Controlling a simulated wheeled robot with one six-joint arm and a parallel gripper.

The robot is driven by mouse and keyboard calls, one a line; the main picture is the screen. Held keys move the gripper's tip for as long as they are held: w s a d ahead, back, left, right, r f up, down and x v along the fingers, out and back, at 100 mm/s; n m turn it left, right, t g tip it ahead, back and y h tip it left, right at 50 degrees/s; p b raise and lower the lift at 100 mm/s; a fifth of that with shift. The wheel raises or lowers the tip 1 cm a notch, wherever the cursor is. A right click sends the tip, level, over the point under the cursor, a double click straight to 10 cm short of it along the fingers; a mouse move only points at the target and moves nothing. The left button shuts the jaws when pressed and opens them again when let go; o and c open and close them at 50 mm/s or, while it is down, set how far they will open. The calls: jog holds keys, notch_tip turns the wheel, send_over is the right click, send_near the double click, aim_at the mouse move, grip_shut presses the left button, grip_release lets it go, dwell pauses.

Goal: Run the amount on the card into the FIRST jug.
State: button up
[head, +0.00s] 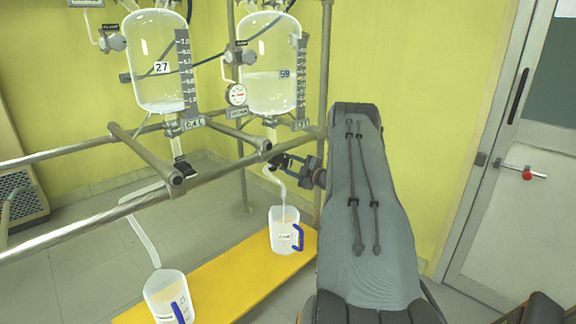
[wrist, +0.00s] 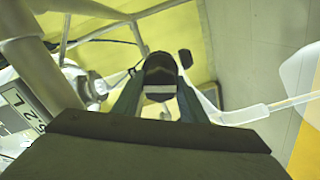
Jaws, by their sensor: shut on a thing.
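Two glass reactors hang on the frame, numbered 27 (head: 160,90) and 59 (head: 272,95). Each holds pale liquid beside a scale. My gripper (head: 283,163) is shut on the dark drain valve handle under reactor 59. The handle (wrist: 160,68) shows between the fingers in the wrist view. A clear jug (head: 283,240) with a blue handle stands under that reactor's outlet tube (head: 276,180). A thin pale line runs from the tube's end into the jug. A second jug (head: 165,300) stands under reactor 27's long tube (head: 145,235). I cannot read the jug labels or any card amount.
Both jugs stand on a yellow board (head: 225,280). Metal rails (head: 90,207) cross in front of the reactors. A round gauge (head: 236,95) hangs between them. A grey door (head: 490,200) is at the right.

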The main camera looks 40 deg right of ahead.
jog(key=shift+n, duration=0.4)
jog(key=o, duration=1.1)
jog(key=shift+c, duration=0.2)
jog(key=shift+s, duration=0.1)
jog(key=s+p, duration=0.1)
jog(key=s, duration=0.6)
jog(key=shift+s+d, duration=0.35)
